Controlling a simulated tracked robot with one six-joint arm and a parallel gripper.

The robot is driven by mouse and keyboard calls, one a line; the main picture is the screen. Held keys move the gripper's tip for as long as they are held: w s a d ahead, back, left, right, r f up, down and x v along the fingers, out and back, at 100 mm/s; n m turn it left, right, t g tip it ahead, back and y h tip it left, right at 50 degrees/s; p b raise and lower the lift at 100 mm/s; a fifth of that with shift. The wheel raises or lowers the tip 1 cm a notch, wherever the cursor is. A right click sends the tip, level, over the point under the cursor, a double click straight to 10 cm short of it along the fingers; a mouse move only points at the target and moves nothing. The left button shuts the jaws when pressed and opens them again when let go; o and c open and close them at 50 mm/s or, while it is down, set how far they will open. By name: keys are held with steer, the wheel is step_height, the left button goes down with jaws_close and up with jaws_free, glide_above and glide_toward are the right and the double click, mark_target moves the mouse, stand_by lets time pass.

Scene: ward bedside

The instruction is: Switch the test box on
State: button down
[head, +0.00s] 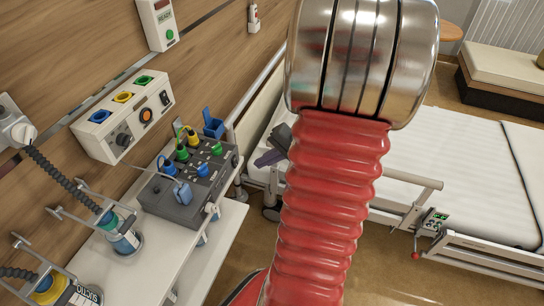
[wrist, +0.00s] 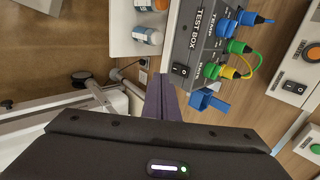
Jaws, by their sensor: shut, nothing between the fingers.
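The test box (head: 160,200) is a dark grey case on the white shelf, with blue, green and yellow plugs on top. In the wrist view the test box (wrist: 205,45) shows its printed name and a black rocker switch (wrist: 180,69) near one end. Which way the rocker is tipped is too small to tell. My gripper (head: 263,159) is shut and empty, to the right of the box and apart from it. Its purple-grey fingers also show in the wrist view (wrist: 160,84), to the left of the switch and not visibly touching the box.
A wall panel (head: 95,140) with coloured sockets is behind the box. Suction bottles (head: 120,240) stand on the shelf (head: 215,250) left of it. A blue holder (head: 213,124) sits at the box's far side. The bed (head: 440,160) is at the right.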

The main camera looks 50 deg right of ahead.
mark_target(236, 163)
steer(key=w+a+f, duration=0.2)
steer(key=w, duration=0.3)
steer(key=shift+w+f, duration=0.4)
steer(key=shift+w+f, duration=0.1)
steer(key=shift+r, duration=0.2)
steer(key=shift+a+r, duration=0.1)
steer(key=shift+r, duration=0.55)
stand_by(0.4)
steer(key=s+f+v, duration=0.2)
steer(key=v, duration=1.1)
steer(key=shift+d, duration=0.3)
